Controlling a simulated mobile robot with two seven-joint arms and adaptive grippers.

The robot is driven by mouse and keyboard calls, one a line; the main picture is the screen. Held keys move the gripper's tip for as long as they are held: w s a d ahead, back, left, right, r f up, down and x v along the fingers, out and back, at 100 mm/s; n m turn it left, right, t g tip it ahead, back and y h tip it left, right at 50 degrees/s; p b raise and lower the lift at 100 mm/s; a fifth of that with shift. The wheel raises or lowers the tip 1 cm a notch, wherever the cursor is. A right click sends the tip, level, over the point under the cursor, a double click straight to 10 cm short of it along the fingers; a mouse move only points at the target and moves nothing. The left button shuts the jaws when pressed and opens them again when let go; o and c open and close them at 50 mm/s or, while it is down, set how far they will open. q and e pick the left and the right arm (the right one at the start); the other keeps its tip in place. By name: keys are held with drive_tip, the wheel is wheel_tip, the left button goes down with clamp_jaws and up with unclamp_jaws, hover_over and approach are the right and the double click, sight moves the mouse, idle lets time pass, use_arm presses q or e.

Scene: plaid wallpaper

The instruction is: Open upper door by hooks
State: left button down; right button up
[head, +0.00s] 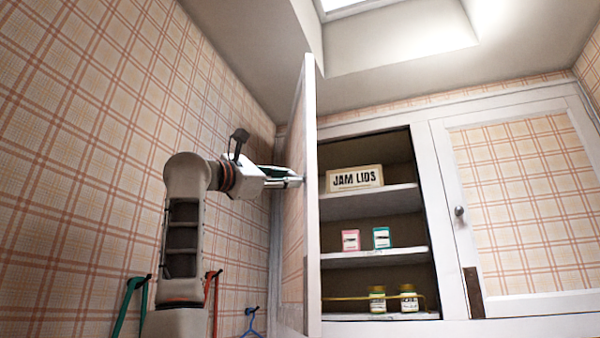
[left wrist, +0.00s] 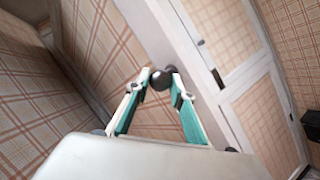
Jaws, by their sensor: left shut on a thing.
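The upper cabinet door by the hooks (head: 311,220) stands wide open in the head view, seen almost edge-on, with a white frame and plaid panel. My left gripper (head: 297,181) reaches its outer face from the left. In the left wrist view, the gripper's teal-lined fingers (left wrist: 161,82) are closed around the door's dark round knob (left wrist: 160,77). The knob is hidden in the head view. Wall hooks hold green (head: 124,305), red (head: 210,290) and blue (head: 250,322) items at lower left. My right gripper is out of sight.
The open cabinet shows shelves (head: 370,202) with a "JAM LIDS" box (head: 355,179), pink (head: 351,240) and teal (head: 382,238) containers, and two jars (head: 409,298) behind a rail. The right door (head: 520,210) is closed. A plaid wall (head: 90,130) stands close left.

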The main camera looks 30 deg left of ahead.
use_arm(q)
drive_tip(key=s+a+b, duration=0.1)
drive_tip(key=s+a, duration=0.4)
drive_tip(key=a, duration=0.2)
drive_tip(key=shift+s+r, duration=0.15)
drive_tip(key=shift+s, duration=0.05)
drive_tip(key=shift+a, duration=0.1)
drive_tip(key=c, duration=2)
unclamp_jaws()
drive_tip(key=shift+w, duration=0.15)
drive_tip(key=shift+f, duration=0.2)
